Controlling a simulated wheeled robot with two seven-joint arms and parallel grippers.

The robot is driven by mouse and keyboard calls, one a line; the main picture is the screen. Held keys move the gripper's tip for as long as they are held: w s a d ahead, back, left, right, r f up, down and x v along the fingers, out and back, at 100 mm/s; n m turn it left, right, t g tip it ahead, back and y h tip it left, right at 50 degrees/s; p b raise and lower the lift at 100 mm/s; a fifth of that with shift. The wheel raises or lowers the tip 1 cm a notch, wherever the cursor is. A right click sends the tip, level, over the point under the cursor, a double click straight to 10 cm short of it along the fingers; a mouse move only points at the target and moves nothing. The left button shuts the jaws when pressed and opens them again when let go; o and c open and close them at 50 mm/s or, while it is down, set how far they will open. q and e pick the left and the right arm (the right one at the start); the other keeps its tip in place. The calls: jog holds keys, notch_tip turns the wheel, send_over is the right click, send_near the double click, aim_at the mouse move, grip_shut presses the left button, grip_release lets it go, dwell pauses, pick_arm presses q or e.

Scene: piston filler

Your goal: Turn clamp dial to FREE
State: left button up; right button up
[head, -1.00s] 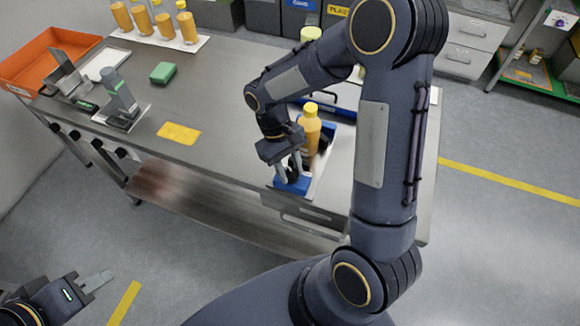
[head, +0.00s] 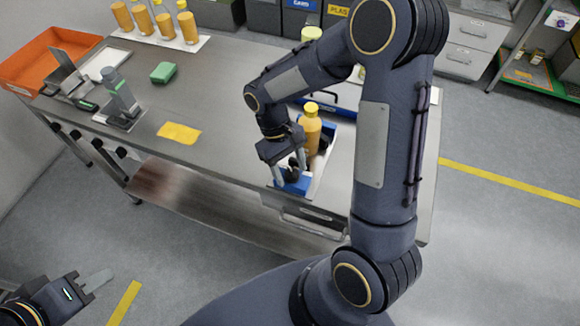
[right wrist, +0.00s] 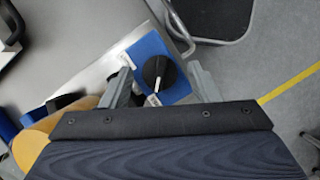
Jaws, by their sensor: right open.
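The clamp dial (right wrist: 158,72) is a round black knob with a white mark, on a blue plate (right wrist: 150,46) in the right wrist view. The mark points toward the bottom of that view, near a small white label whose words are too small to read. My right gripper (right wrist: 164,86) is open, with one finger on each side of the dial and gaps to it. In the head view the right gripper (head: 288,170) is over the blue plate at the bench's front edge.
A filled orange bottle with a yellow cap (head: 310,130) stands right behind the right gripper. A yellow cloth (head: 179,133), a green sponge (head: 163,72), a grey device (head: 122,95) and an orange tray (head: 50,52) are on the bench (head: 225,100). Several bottles stand at the back.

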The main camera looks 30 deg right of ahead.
jog(key=v, duration=0.7)
jog(key=shift+r+b, duration=0.3)
jog(key=shift+r, duration=0.1)
jog(key=shift+w, duration=0.1)
jog(key=s+r+m+t+y, duration=0.2)
jog(key=s+r+t, duration=0.1)
jog(key=s+t, duration=0.2)
jog(key=s+r+m+t+y, duration=0.1)
jog(key=s+r+t, duration=0.3)
jog(key=s, duration=0.6)
jog(key=shift+s+m+t+y, duration=0.25)
jog(key=shift+m+t+y, duration=0.2)
jog(key=shift+y, duration=0.45)
jog(key=shift+a, duration=0.1)
